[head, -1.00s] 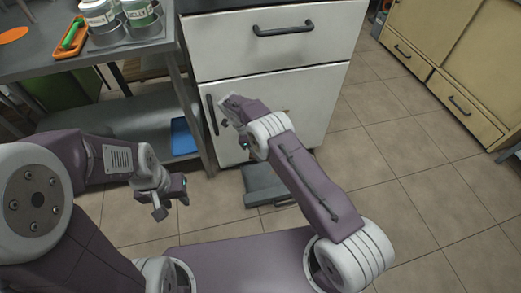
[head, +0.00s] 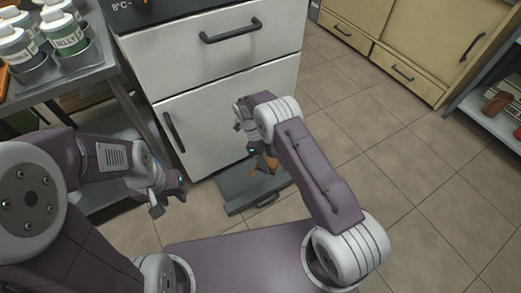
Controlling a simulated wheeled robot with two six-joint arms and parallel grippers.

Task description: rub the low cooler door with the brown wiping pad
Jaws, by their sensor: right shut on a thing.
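The low cooler door (head: 205,115) is the white lower panel in the middle of the head view, with a dark upright handle (head: 173,132) at its left side. My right gripper (head: 257,148) is in front of the door's lower right part, shut on the brown wiping pad (head: 264,163). The pad is mostly hidden by the gripper, and I cannot tell whether it touches the door. My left gripper (head: 169,198) is open and empty, left of and nearer than the door.
A white drawer (head: 190,50) with a dark handle is above the door. A grey low drawer (head: 245,190) juts out at floor level below it. A metal table (head: 75,75) with jars stands at left. Tan cabinets (head: 400,40) stand at back right. The tiled floor (head: 400,150) is open at right.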

